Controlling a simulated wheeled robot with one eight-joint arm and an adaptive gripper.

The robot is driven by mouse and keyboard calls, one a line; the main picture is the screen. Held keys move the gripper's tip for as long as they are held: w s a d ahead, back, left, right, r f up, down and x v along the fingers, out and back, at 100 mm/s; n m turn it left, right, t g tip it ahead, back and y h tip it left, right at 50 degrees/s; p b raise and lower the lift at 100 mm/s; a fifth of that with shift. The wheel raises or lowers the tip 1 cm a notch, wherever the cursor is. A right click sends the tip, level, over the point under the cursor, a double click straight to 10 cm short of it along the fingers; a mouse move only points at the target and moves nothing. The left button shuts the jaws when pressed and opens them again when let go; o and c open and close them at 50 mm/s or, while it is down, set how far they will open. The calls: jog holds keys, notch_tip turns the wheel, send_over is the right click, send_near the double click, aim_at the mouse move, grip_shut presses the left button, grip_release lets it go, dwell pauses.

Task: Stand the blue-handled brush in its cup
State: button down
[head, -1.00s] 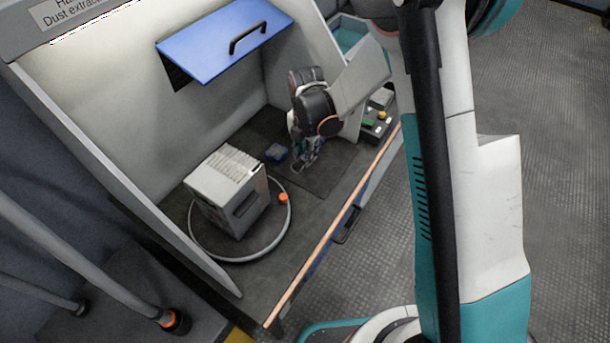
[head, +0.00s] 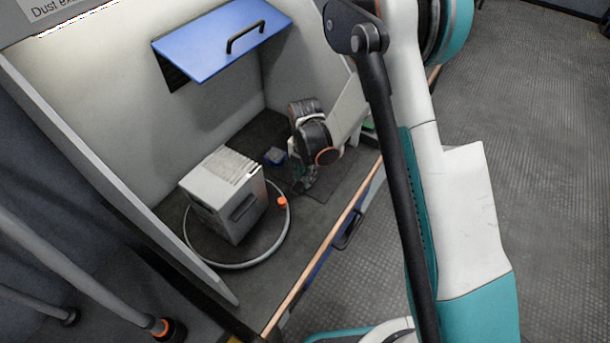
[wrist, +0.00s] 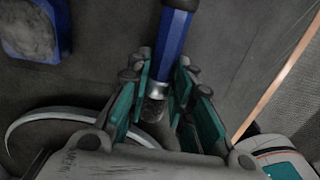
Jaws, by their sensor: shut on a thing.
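My gripper (head: 303,182) is low over the dark mat inside the bench enclosure, partly hidden by my wrist in the head view. In the wrist view my gripper (wrist: 163,88) has its teal-padded fingers closed around the brush (wrist: 174,32). The brush has a blue handle pointing to the top of the picture and a silver collar between the fingers; its dark bristle end points back toward the palm. I cannot tell whether the brush touches the mat. No cup can be clearly made out.
A blue block-like thing with a grey face (head: 274,156) lies left of my gripper, also in the wrist view (wrist: 34,28). A grey box (head: 222,197) with a pale hose loop (head: 243,265) stands further left. The bench's front edge (head: 330,245) is close by.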

jog(key=shift+f, duration=0.2)
jog(key=c, duration=1.4)
grip_release()
